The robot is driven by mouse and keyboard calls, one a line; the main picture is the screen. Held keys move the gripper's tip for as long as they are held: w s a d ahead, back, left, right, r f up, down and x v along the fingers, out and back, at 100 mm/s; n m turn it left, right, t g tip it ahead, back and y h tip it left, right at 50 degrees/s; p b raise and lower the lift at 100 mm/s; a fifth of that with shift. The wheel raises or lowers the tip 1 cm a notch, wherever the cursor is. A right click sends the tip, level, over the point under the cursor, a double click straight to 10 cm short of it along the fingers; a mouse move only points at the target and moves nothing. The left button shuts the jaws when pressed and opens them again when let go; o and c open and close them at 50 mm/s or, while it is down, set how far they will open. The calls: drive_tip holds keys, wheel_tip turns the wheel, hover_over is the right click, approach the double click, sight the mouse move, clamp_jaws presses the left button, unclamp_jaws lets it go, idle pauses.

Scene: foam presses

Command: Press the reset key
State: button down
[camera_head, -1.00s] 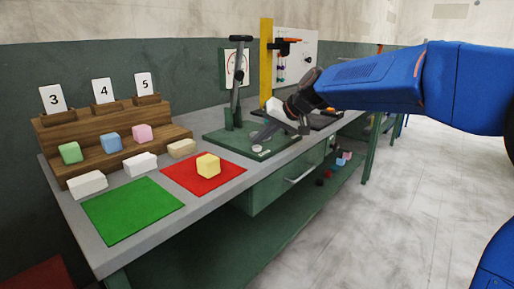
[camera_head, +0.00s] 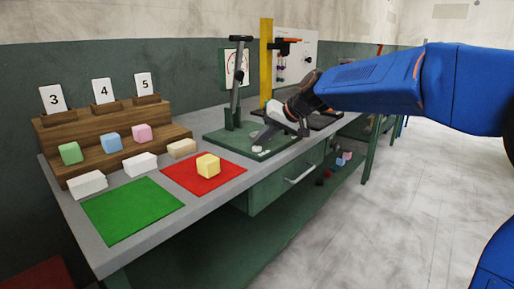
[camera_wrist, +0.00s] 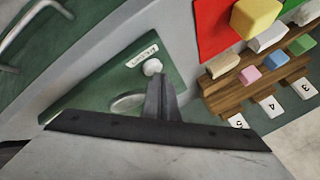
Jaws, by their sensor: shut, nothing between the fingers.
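The reset key is a small white round button (camera_head: 257,149) on the front of the green press base (camera_head: 222,142). In the wrist view the button (camera_wrist: 152,67) sits beside a small white label (camera_wrist: 142,55), too small to read surely. My gripper (camera_head: 259,143) is shut and empty, pointing down over the base. In the wrist view its closed fingertips (camera_wrist: 158,79) are right next to the button. I cannot tell whether they touch it. The press lever (camera_head: 235,80) stands upright behind.
A red mat (camera_head: 190,182) with a yellow block (camera_head: 208,165) and a green mat (camera_head: 130,212) lie left of the press. A wooden stepped rack (camera_head: 100,150) holds coloured blocks and number cards. A yellow post (camera_head: 266,65) stands behind the gripper.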

sight(260, 148)
drive_tip(key=shift+f, duration=0.25)
drive_tip(key=shift+r, duration=0.2)
idle(0.4)
drive_tip(key=shift+r, duration=0.75)
drive_tip(key=shift+r, duration=0.1)
drive_tip(key=shift+r, duration=2.4)
